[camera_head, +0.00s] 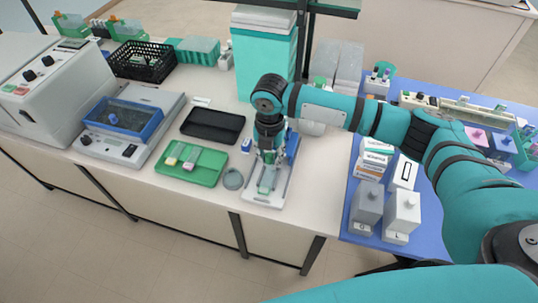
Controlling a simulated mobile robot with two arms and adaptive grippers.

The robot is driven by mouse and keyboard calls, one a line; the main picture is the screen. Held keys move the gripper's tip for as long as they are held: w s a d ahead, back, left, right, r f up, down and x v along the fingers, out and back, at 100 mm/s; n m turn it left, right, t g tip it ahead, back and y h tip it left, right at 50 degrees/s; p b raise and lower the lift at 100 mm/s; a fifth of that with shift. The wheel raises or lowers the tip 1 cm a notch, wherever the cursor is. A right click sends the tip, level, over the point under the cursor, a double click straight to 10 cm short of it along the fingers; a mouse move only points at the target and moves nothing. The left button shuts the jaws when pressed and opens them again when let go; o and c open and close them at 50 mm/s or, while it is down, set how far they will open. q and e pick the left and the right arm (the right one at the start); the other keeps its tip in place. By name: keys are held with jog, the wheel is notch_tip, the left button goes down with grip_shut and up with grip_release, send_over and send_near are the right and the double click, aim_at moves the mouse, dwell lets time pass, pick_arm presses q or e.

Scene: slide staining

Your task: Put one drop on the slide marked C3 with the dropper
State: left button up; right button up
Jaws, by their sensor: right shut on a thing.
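My right gripper (268,157) reaches in from the right and points down over a narrow white tray (262,202) at the front of the white bench. It is shut on what looks like the dropper, which the fingers mostly hide. A small green-tinted piece (267,180), possibly a slide, lies on the tray just below the fingers. I cannot read any C3 mark at this size, nor tell whether the dropper tip touches anything. My left gripper is not in view.
Left of the tray are a small grey round dish (233,180), a green tray (205,176) with small coloured items, and a black tray (213,113). A turquoise box (262,73) stands behind. Grey and white bottles (402,212) stand on the blue table at right.

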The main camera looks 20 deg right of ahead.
jog(key=shift+f, duration=0.45)
dwell(0.5)
jog(key=shift+f, duration=0.1)
dwell(1.4)
jog(key=shift+p, duration=0.3)
notch_tip(320, 180, up, 5)
jog(key=p, duration=0.5)
jog(key=shift+r+p, duration=0.6)
jog(key=shift+r, duration=0.5)
